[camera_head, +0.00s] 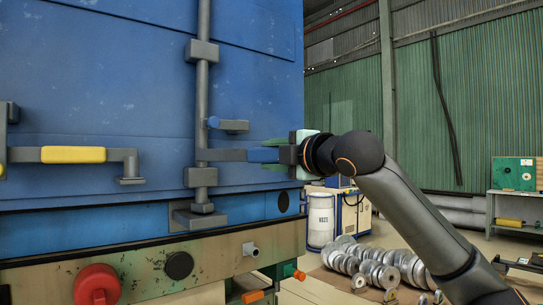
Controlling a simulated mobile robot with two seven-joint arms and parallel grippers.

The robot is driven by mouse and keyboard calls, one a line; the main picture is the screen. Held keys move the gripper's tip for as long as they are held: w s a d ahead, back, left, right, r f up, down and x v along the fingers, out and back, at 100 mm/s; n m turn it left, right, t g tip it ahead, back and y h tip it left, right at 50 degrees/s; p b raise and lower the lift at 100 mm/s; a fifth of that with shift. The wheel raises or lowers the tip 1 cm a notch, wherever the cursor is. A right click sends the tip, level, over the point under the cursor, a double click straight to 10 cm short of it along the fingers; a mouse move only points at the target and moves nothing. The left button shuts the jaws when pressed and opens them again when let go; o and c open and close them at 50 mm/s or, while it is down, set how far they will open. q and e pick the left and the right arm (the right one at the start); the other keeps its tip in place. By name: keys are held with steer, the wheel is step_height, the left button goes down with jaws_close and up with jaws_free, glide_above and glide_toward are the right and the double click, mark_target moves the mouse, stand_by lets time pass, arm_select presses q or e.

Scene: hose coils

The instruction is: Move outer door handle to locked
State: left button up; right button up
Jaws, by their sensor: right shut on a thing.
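A blue container door (100,90) fills the left half of the view. A grey vertical locking bar (202,100) runs up its right part. A grey handle with a blue grip (262,155) sticks out level to the right from this bar. My right gripper (270,154) comes in from the right and is shut on the blue grip, with green fingertips above and below it. The gripper hides the handle's far end. A second handle with a yellow grip (73,154) lies level at the left, its right end by a grey bracket (130,170). My left gripper is out of view.
A small grey catch with a blue knob (232,126) sits just above the blue-gripped handle. A red round cap (97,285) juts from the frame below. Metal coils (375,265), a white drum (321,218) and a shelf (515,210) stand behind at the right.

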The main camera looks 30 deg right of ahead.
jaws_close()
stand_by(0.8)
